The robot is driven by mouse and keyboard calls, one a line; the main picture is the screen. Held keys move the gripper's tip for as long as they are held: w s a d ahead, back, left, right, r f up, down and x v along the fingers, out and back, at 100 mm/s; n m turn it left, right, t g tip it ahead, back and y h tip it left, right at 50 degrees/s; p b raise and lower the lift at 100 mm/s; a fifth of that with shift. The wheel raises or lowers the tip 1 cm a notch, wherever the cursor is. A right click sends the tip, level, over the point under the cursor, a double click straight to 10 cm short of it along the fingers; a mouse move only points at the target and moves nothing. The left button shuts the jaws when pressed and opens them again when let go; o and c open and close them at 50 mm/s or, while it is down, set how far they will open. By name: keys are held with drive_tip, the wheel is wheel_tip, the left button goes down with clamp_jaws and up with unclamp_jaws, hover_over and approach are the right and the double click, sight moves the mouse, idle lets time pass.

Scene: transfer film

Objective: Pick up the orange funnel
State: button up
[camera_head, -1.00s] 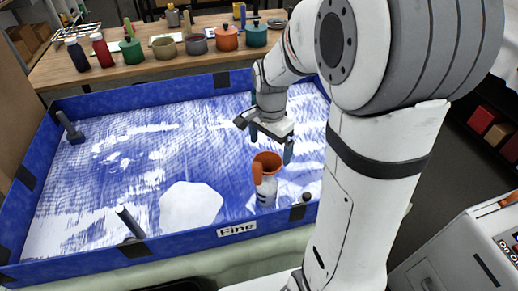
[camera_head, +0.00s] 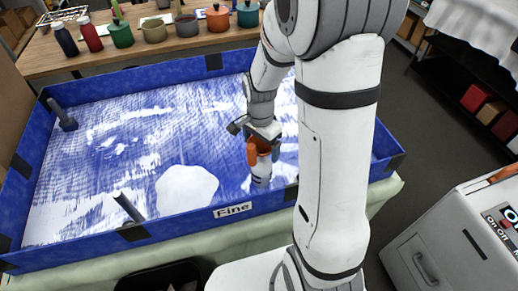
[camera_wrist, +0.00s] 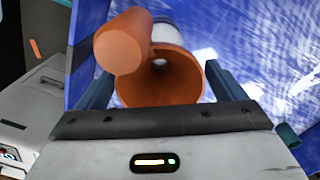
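The orange funnel (camera_head: 263,147) sits mouth up on a white bottle with dark bands (camera_head: 261,174) inside the blue-walled tray. In the wrist view, I look into the funnel's wide mouth (camera_wrist: 165,88) and its pale central hole. A rounded orange piece (camera_wrist: 123,42) sticks out at its rim, seemingly its handle. My gripper (camera_head: 263,152) is over the funnel, with its fingers down on either side. In the wrist view, my gripper (camera_wrist: 158,78) is open around the funnel, with narrow gaps showing beside the rim. Part of the funnel is hidden by my gripper in the head view.
The blue tray (camera_head: 180,222), labelled "Fine", holds a white patch (camera_head: 186,188) and dark posts (camera_head: 128,207) near its walls. A wooden table (camera_head: 150,53) with bottles and pots stands behind. A white machine (camera_head: 455,240) is at the right.

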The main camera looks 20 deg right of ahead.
drive_tip(key=c, duration=0.8)
drive_tip(key=shift+c, duration=0.2)
